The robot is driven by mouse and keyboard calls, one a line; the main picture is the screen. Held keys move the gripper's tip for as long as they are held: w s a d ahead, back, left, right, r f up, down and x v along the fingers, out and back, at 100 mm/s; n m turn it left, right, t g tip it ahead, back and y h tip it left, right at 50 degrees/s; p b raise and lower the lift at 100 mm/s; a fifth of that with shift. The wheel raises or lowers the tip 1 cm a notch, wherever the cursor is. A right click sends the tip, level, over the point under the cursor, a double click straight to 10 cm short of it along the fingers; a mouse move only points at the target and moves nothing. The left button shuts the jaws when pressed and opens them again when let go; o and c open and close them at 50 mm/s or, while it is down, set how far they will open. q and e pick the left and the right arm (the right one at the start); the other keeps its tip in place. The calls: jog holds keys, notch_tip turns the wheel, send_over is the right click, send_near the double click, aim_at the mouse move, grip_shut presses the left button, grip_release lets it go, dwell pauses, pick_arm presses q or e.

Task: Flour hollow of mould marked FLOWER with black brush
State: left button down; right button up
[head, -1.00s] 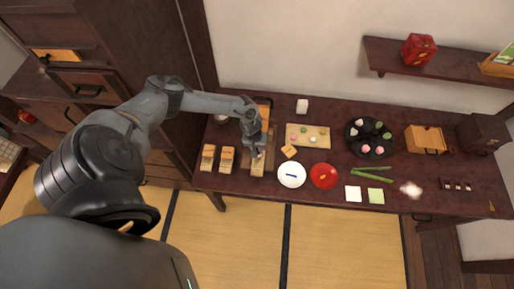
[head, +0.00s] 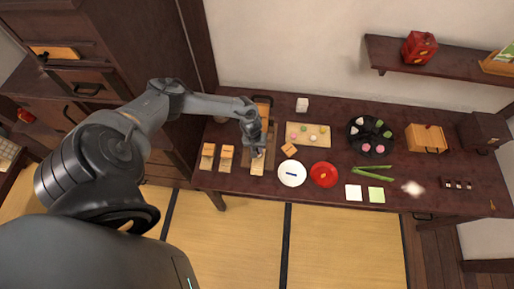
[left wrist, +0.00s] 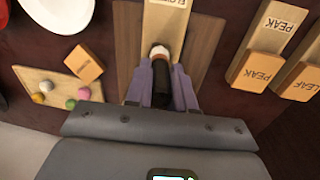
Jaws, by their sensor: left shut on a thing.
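My left gripper (head: 256,152) is shut on the black brush (left wrist: 161,85). The brush's pale tip (left wrist: 159,51) points away from the gripper in the left wrist view. The tip is over or touching the pale wooden mould (left wrist: 166,22); I cannot tell which. The mould's label is partly cut off at the top edge, with only its first letters showing. In the head view this mould (head: 257,168) lies under the gripper, which covers its far part. Its hollow is not clearly visible. My right gripper is not in view.
Two other moulds (head: 207,157) (head: 227,158) lie to the left; PEAK (left wrist: 262,45) and LEAF labels show in the wrist view. To the right are a sweets board (head: 322,134), small wooden block (head: 289,150), white plate (head: 292,181) and red plate (head: 323,184).

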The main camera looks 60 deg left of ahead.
pick_arm(q)
jog(key=shift+f, duration=0.35)
jog(key=shift+w+d+r, duration=0.1)
jog(key=shift+w, duration=0.05)
dwell(0.5)
jog(key=shift+s+a+p, duration=0.2)
jog(key=shift+s+p, duration=0.15)
jog(key=shift+p, duration=0.3)
jog(key=shift+w, duration=0.25)
jog(key=shift+d+p, duration=0.1)
jog(key=shift+p, duration=0.3)
jog(key=shift+s+d, duration=0.15)
jog(key=shift+s, duration=0.05)
jog(key=shift+w, duration=0.3)
jog(key=shift+s+a+p, duration=0.25)
jog(key=shift+s+p, duration=0.1)
jog(key=shift+p, duration=0.3)
